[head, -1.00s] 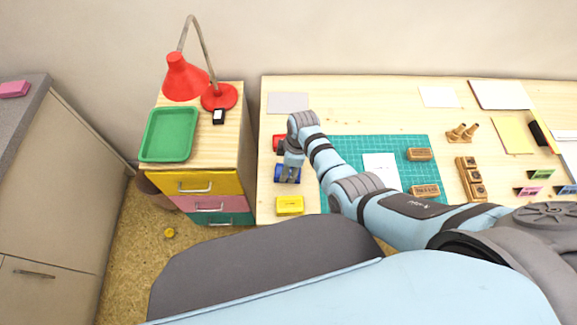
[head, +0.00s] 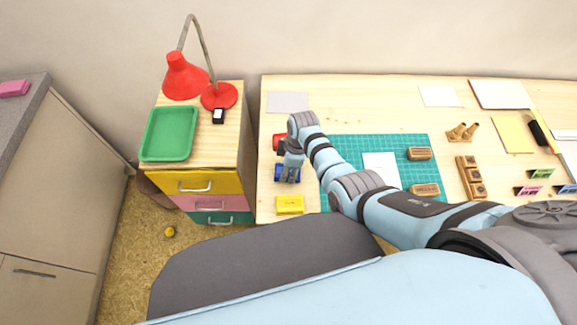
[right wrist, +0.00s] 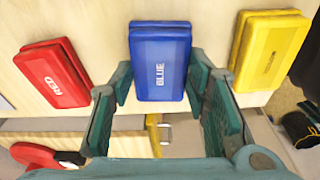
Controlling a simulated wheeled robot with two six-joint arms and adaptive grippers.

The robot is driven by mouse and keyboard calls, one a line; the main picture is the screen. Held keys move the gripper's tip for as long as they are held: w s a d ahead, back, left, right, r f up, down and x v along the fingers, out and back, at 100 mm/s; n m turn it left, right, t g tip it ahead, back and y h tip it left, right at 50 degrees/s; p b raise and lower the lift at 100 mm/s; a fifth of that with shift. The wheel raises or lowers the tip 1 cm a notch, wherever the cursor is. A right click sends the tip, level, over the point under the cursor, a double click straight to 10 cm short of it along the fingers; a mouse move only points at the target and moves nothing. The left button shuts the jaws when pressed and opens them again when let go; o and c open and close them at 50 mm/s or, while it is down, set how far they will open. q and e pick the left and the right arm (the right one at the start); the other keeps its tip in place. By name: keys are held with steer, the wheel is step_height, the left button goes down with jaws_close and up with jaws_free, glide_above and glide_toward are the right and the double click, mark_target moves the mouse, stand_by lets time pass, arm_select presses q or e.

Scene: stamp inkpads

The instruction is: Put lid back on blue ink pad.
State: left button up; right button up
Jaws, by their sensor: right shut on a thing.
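The blue ink pad's lid, marked BLUE (right wrist: 161,62), lies on the blue ink pad (right wrist: 162,27) in the right wrist view. The two appear stacked and lined up, but I cannot tell whether the lid is fully seated. My right gripper (right wrist: 161,88) is shut on the blue lid, with one finger on each side. In the head view my right gripper (head: 288,174) covers most of the blue pad (head: 280,172), near the table's left edge. My left gripper is not in view.
A red ink pad (right wrist: 52,75) and a yellow ink pad (right wrist: 268,50) lie on either side of the blue one. A green cutting mat (head: 400,145) with stamps is to the right. A drawer cabinet with a green tray (head: 170,134) and a red lamp (head: 185,78) stands left.

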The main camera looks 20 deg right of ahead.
steer(key=o, duration=0.9)
steer(key=o, duration=0.4)
